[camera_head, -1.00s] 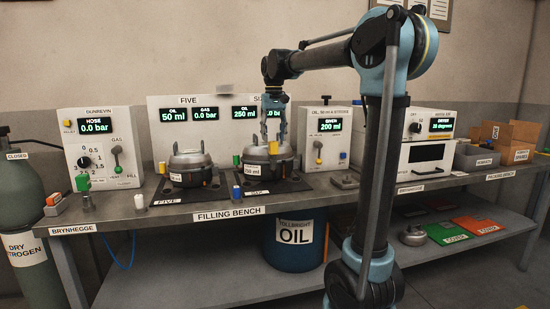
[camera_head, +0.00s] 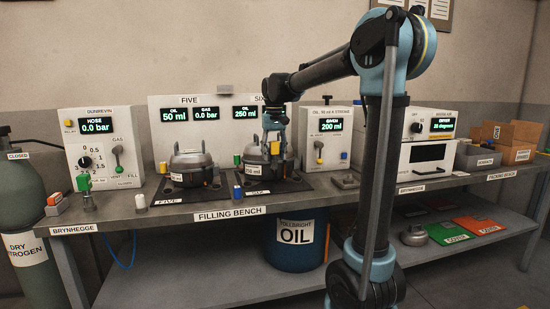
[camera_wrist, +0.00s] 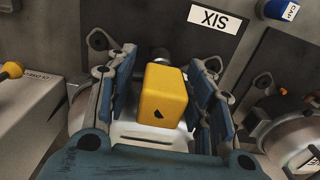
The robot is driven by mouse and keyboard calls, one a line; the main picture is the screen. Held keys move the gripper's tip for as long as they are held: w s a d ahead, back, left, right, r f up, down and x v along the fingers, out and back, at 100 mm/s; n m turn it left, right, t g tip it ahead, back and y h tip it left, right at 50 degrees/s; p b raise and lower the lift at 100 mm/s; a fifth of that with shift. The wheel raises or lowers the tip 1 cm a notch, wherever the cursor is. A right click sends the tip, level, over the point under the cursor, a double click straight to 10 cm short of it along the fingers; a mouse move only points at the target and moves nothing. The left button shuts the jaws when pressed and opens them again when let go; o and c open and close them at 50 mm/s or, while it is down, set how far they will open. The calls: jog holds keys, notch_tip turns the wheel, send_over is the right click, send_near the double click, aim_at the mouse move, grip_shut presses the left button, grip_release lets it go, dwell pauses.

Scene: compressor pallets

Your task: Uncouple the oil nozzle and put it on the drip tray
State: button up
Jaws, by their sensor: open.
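The oil nozzle, a yellow block (camera_head: 275,148), stands on the round metal compressor (camera_head: 255,168) on the mat marked SIX. In the wrist view the nozzle (camera_wrist: 164,96) sits between the two blue-padded fingers of my gripper (camera_wrist: 163,58). My gripper (camera_head: 275,135) is open around it, pointing down, with gaps visible beside the block. The nozzle's lower end and its joint with the compressor are mostly hidden. A small dark grey tray (camera_head: 346,181), seemingly the drip tray, lies on the bench in front of the oil unit, right of the compressor.
The white oil unit (camera_head: 325,125) stands right of the compressor, with a yellow-knobbed lever. A second compressor (camera_head: 190,168) stands left on mat FIVE. A blue cap (camera_head: 238,192) stands near the bench front. The display panel (camera_head: 180,104) is close behind both compressors.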

aim_at(274, 142)
jog(key=shift+f, duration=0.75)
jog(key=shift+c, duration=0.5)
grip_shut()
jog(key=shift+r, duration=0.3)
jog(key=shift+r, duration=2.7)
